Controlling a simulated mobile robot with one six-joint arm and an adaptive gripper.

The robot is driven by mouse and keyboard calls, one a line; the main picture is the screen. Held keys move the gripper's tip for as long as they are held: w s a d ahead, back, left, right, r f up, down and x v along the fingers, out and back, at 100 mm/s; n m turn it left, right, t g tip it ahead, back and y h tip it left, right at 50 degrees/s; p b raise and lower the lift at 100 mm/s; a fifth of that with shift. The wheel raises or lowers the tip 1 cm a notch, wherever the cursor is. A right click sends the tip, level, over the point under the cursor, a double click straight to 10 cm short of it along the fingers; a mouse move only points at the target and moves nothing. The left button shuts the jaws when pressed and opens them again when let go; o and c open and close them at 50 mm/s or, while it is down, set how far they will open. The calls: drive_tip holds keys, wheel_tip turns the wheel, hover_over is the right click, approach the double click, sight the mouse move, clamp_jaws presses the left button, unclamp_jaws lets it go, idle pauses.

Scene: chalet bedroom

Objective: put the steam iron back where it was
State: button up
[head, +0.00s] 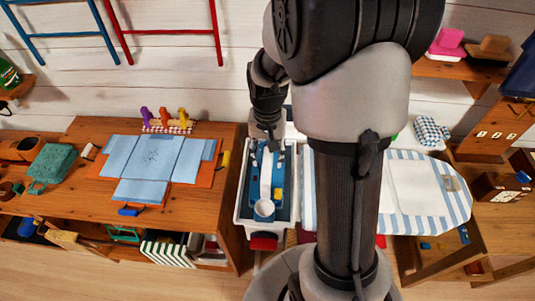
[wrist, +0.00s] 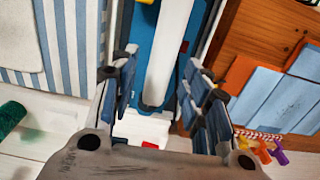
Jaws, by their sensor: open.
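I cannot make out a steam iron for certain in either view. My gripper (head: 270,140) hangs over the back end of a white bin (head: 238,213) in the head view. In the wrist view my gripper (wrist: 165,85) is open, its two blue-grey padded fingers apart, with nothing seen held between them. Below and between them lies a long blue piece with a white strip (wrist: 170,50), which also lies in the bin in the head view (head: 265,180). The ironing board (head: 410,190), with a blue-striped white cover, stands right of the bin, partly hidden by my arm.
A wooden desk (head: 60,200) with blue sheets (head: 155,157) stands left of the bin. A white cup-like thing (head: 264,209) sits at the bin's front end. A checked cloth item (head: 430,130) lies behind the board. Wooden furniture (head: 505,220) stands at the right.

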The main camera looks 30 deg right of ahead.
wheel_tip(320, 180, up, 12)
drive_tip(key=p, duration=0.3)
drive_tip(key=s+a+r+n+t, duration=0.2)
drive_tip(key=s+a+r+n, duration=0.1)
drive_tip(key=s, duration=0.5)
drive_tip(key=s+a+r+n+t, duration=0.2)
drive_tip(key=s+a+r, duration=0.4)
drive_tip(key=s, duration=0.3)
drive_tip(key=shift+a+n+t, duration=0.3)
drive_tip(key=shift+a+n, duration=0.55)
drive_tip(key=shift+n, duration=0.05)
drive_tip(key=shift+f+b, duration=0.35)
drive_tip(key=shift+f, duration=0.05)
